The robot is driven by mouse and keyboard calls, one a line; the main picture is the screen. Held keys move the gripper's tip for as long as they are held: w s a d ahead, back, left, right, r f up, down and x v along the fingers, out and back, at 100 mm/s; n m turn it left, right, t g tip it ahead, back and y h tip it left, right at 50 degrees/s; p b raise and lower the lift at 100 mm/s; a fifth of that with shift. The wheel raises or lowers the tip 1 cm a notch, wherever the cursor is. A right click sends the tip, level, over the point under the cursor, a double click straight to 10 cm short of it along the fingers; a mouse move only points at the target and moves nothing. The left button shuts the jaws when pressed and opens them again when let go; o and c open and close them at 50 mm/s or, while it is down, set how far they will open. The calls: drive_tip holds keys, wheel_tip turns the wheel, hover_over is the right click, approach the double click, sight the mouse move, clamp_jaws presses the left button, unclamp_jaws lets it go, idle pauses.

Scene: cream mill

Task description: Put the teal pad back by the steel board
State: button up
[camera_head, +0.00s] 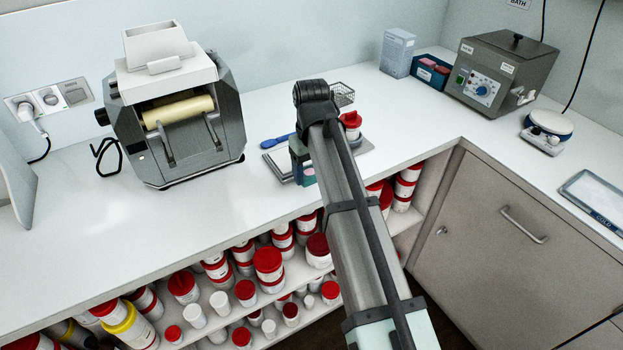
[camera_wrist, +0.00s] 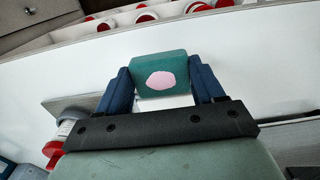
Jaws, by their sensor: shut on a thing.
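The teal pad (camera_wrist: 172,66) with a pale pink spot sits between the two blue fingers of my gripper (camera_wrist: 160,84) in the wrist view. The gripper is shut on it. In the head view, my gripper (camera_head: 300,160) is low over the counter near its front edge, and a little of the teal pad (camera_head: 308,174) shows below it. A flat grey board, likely the steel board (camera_head: 366,144), shows to the right behind my arm. Its middle is hidden by the arm. I cannot tell whether the pad touches the counter.
A red-capped jar (camera_head: 351,121) stands right of my arm, with a wire basket (camera_head: 342,93) behind. A blue spatula (camera_head: 275,141) lies to the left. A roller mill (camera_head: 178,110) stands further left. Shelves of red-lidded tubs lie below the counter edge. The left front counter is clear.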

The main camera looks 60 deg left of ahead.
sight(311, 173)
drive_tip(key=shift+f, duration=1.7)
drive_tip(key=shift+f, duration=0.1)
drive_tip(key=o, duration=1)
wheel_tip(311, 173, up, 12)
